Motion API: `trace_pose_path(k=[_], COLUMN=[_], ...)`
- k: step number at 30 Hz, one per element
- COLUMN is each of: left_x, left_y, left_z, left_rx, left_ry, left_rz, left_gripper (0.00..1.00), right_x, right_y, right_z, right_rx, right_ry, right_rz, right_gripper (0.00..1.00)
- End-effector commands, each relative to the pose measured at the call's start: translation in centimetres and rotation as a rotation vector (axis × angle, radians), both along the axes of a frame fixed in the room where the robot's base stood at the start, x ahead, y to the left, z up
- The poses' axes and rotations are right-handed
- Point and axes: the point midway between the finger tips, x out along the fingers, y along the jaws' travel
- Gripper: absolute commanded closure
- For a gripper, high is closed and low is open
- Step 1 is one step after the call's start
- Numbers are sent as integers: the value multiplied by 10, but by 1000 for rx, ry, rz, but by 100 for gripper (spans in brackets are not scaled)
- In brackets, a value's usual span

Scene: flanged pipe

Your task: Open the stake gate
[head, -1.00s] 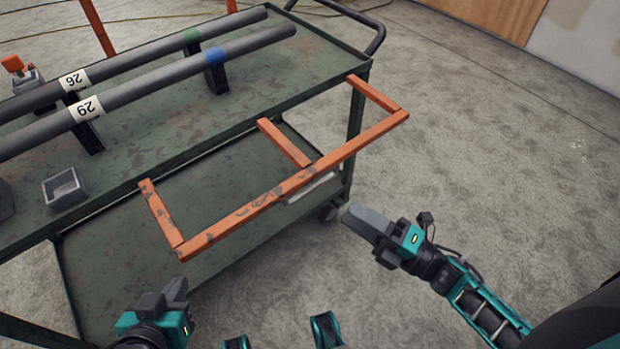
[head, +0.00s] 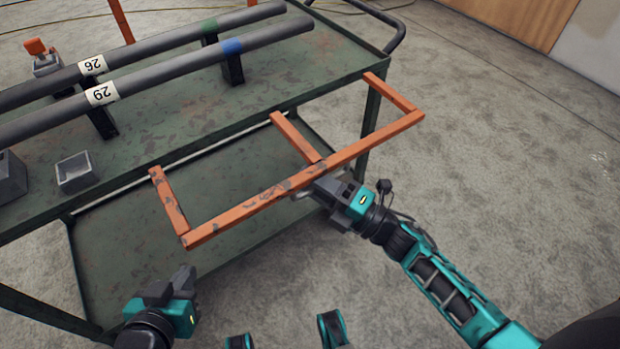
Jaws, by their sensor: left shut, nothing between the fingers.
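The stake gate (head: 240,213) is an orange, scuffed frame. It has a long rail and several short stakes, and juts out from the near side of the green cart at about the height of its top. My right gripper (head: 312,183) is at the underside of the rail, close to the middle stake (head: 296,138). Its fingertips are partly hidden by the rail, so I cannot tell whether they grip it or only touch it. My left gripper (head: 184,280) is shut and empty, below and in front of the gate's left end, apart from it.
The green cart (head: 285,75) carries two grey pipes (head: 150,107) on black supports, a small grey open box (head: 76,171) and an orange-handled clamp (head: 41,57). Its lower shelf (head: 120,245) looks bare. Open concrete floor (head: 500,150) lies to the right.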

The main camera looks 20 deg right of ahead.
Motion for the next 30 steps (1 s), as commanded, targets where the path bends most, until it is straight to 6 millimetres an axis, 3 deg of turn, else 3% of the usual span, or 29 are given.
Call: trace_pose_path(k=[12, 24, 30], left_x=[1, 0, 0], left_y=[-1, -1, -1], left_z=[0, -2, -2], left_rx=[-1, 0, 0], left_ry=[-1, 4, 4], left_rz=[-3, -3, -3], left_gripper=[100, 100, 100], right_x=[6, 6, 6], right_y=[6, 6, 6], right_z=[2, 2, 2], right_rx=[0, 0, 0], right_ry=[0, 0, 0], right_rz=[1, 0, 0], right_gripper=[63, 100, 100])
